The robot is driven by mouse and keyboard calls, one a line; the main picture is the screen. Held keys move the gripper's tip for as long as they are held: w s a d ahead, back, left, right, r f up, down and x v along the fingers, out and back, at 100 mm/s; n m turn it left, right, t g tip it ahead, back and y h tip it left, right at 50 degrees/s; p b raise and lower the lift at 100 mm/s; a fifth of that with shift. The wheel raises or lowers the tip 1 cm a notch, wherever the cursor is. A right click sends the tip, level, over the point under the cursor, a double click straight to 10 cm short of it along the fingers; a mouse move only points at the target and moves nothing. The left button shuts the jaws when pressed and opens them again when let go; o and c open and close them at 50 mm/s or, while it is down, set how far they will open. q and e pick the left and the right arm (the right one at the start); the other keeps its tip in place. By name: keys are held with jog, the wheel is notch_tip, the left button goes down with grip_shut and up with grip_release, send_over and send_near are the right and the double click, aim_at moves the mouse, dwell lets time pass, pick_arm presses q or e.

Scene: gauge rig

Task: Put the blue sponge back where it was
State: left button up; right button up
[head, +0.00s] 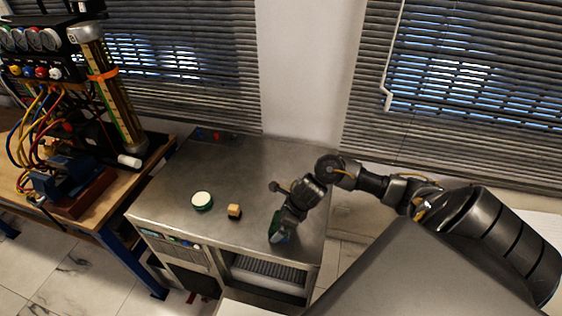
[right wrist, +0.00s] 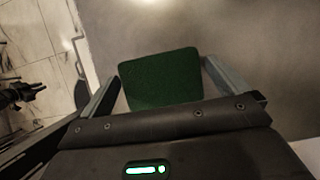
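A sponge with a green face (right wrist: 162,78) fills the space between the fingers in the right wrist view. In the head view it is a small green and pale blue patch (head: 279,236), partly hidden by the hand, near the right front of the steel bench (head: 165,215). No other blue sponge shows. My right gripper (head: 281,228) points down there, its fingers against the sponge's two sides; in the right wrist view the gripper (right wrist: 162,66) appears shut on it. I cannot tell whether the sponge touches the bench. My left gripper is not in view.
A green round tin with a white top (head: 202,201) and a small wooden block with a dark base (head: 234,211) stand left of my right gripper. A dark flat item (head: 212,136) lies at the back. A wooden table with a gauge rig (head: 100,90) is left.

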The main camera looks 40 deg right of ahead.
jog(key=shift+r, duration=0.1)
jog(key=shift+r, duration=0.2)
jog(key=b+v, duration=0.1)
jog(key=v, duration=1)
jog(key=shift+s+r, duration=0.25)
jog(key=shift+d, duration=0.15)
